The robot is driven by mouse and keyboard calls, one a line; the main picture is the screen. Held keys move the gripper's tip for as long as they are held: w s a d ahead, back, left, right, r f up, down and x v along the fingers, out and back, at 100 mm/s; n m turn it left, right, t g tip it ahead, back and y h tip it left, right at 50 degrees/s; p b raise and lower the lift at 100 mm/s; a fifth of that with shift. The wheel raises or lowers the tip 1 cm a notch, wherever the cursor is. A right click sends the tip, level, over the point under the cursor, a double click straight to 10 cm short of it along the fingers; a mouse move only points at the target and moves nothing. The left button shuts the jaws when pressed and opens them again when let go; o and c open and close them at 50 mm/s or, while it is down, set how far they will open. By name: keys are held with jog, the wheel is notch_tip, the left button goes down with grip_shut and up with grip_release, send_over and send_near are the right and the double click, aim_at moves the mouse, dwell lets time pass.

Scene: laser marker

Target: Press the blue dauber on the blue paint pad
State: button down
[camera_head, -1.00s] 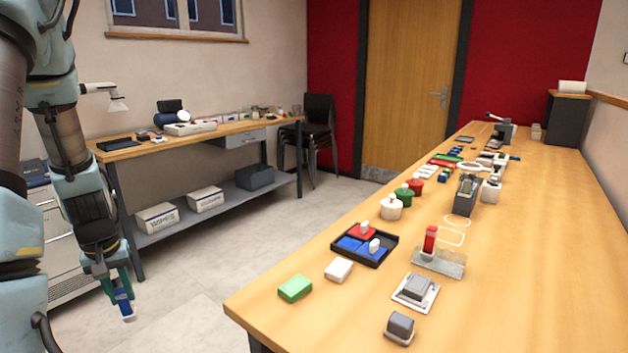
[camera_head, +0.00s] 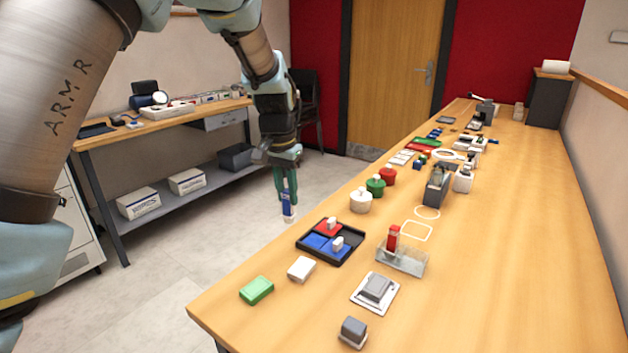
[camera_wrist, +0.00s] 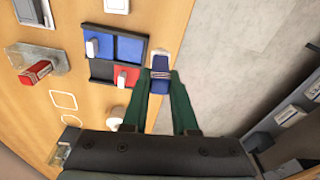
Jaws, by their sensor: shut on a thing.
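My gripper (camera_head: 288,190) is shut on the blue dauber (camera_head: 288,208), a blue block with a white end pointing down. It hangs over the floor just left of the table's edge. In the wrist view the dauber (camera_wrist: 160,72) sits between the green fingers, beside the tray. The black tray (camera_head: 352,256) lies on the table to the right of the dauber, apart from it. It holds the blue paint pad (camera_head: 314,241), another blue area with a white-knobbed piece (camera_head: 337,243), a red pad with a white knob (camera_head: 327,227), and a dark bare compartment.
A white block (camera_head: 302,269) and a green block (camera_head: 257,290) lie in front of the tray. White, green and red pots (camera_head: 361,201) stand behind it. The table's right side is clear.

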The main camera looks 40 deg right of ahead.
jog(key=s+d+r+m, duration=0.1)
jog(key=s+d+r, duration=0.1)
jog(key=s+d, duration=0.25)
jog(key=shift+s+a+f+b, duration=0.1)
jog(key=shift+s+f+b, duration=0.05)
jog(key=shift+f+b, duration=1.15)
jog(key=shift+s+a+f+b, duration=0.1)
jog(key=shift+f+b, duration=0.65)
jog(key=shift+f, duration=0.9)
jog(key=shift+f, duration=0.55)
notch_tip(320, 180, up, 7)
jog(key=p, duration=0.5)
dwell(0.8)
